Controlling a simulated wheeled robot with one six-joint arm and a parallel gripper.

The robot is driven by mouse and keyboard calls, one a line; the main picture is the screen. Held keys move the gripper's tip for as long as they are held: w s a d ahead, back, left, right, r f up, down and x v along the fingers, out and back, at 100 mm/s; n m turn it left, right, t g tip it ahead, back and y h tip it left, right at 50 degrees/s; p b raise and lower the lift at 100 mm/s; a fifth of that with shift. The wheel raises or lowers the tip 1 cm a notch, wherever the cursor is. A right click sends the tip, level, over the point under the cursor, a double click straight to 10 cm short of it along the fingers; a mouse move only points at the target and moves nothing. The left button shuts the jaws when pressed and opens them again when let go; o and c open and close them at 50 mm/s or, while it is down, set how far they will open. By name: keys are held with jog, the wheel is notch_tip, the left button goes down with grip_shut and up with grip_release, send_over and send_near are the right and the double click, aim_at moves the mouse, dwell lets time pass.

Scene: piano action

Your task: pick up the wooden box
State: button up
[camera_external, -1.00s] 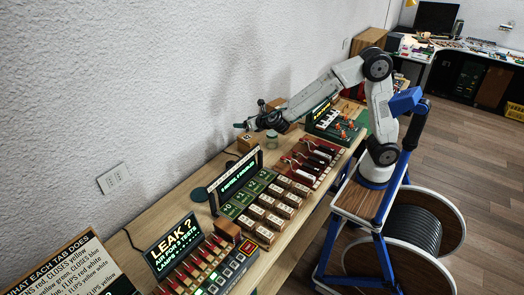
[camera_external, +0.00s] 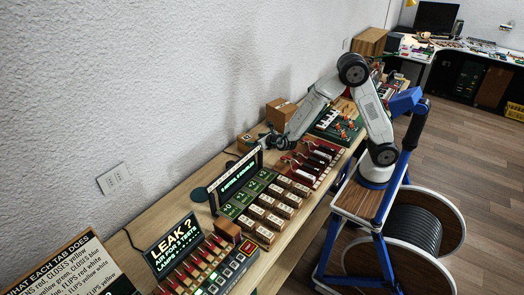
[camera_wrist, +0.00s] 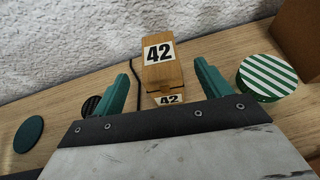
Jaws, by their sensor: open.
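The wooden box (camera_wrist: 161,75) is a small light-brown block with a white "42" label on top and another on its near face. In the wrist view it stands just ahead of and between the two green fingers of my gripper (camera_wrist: 164,82). Gaps show on both sides, so the open fingers do not touch it. In the external view the box (camera_external: 246,142) sits on the bench near the wall, just left of my lowered gripper (camera_external: 262,142). The arm hides part of that area.
A green-and-white striped round tin (camera_wrist: 267,77) stands right of the fingers, with a larger brown box (camera_wrist: 301,38) beyond. A green disc (camera_wrist: 29,133) lies at left. A black display panel (camera_external: 240,177) stands in front of the box on the bench.

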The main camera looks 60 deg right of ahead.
aim_at(248, 138)
jog(key=x, duration=0.7)
jog(key=shift+w, duration=0.25)
jog(key=c, duration=1.2)
